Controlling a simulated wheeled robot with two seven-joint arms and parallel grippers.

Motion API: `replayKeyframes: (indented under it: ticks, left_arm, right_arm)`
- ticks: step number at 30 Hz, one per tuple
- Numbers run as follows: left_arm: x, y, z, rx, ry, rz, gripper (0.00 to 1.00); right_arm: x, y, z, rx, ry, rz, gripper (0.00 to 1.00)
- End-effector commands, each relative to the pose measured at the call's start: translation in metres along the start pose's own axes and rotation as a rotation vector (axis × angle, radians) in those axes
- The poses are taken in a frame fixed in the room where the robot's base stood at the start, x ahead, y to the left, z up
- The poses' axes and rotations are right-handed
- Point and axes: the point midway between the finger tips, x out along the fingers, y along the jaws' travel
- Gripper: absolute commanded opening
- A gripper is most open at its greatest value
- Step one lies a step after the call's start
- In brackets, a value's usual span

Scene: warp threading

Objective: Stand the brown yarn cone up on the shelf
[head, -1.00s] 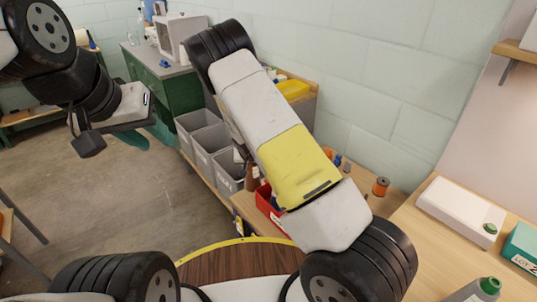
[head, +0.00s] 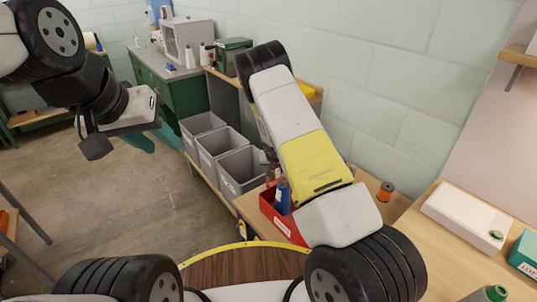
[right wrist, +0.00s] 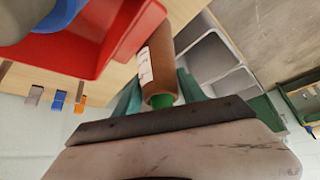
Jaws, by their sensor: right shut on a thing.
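The brown yarn cone (right wrist: 158,72) has a white label and a green end in the right wrist view. My right gripper (right wrist: 160,92) is shut on it, with a green finger on either side. The cone is beside the red bin (right wrist: 97,55); I cannot tell if they touch. In the head view the cone and right fingertips are hidden or too small to make out behind my right arm. My left gripper (head: 150,138) hangs over the floor at left, its finger opening unclear. A wooden shelf surface (head: 370,188) lies behind my right forearm.
The red bin (head: 282,222) holds a blue cone (head: 283,196). Several grey crates (head: 241,172) line the left. A white box (head: 463,215) lies on the right table. A small wall shelf (head: 517,52) is at upper right.

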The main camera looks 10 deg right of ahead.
Motion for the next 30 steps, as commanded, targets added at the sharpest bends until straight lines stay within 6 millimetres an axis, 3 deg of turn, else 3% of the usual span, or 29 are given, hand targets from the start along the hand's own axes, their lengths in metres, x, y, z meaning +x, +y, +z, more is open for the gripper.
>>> replayKeyframes:
  ticks: [5, 6, 9, 20, 23, 30]
  left_arm:
    - [0.000, 0.000, 0.000, 0.000, 0.000, 0.000, 0.36]
    - [0.000, 0.000, 0.000, 0.000, 0.000, 0.000, 0.36]
    - [0.000, 0.000, 0.000, 0.000, 0.000, 0.000, 0.36]
    - [0.000, 0.000, 0.000, 0.000, 0.000, 0.000, 0.36]
    - [0.000, 0.000, 0.000, 0.000, 0.000, 0.000, 0.36]
    - [0.000, 0.000, 0.000, 0.000, 0.000, 0.000, 0.36]
  right_arm:
    - [0.002, 0.000, 0.001, -0.001, 0.000, 0.000, 0.00]
    - [0.002, 0.000, 0.002, -0.001, -0.001, 0.000, 0.54]
    - [0.002, 0.000, 0.002, -0.001, -0.001, 0.000, 0.70]
    - [-0.001, 0.000, -0.001, 0.000, 0.001, 0.000, 0.70]
    - [-0.013, -0.001, -0.001, -0.001, 0.001, -0.001, 0.70]
    - [-0.064, -0.001, -0.001, 0.000, 0.001, -0.002, 0.70]
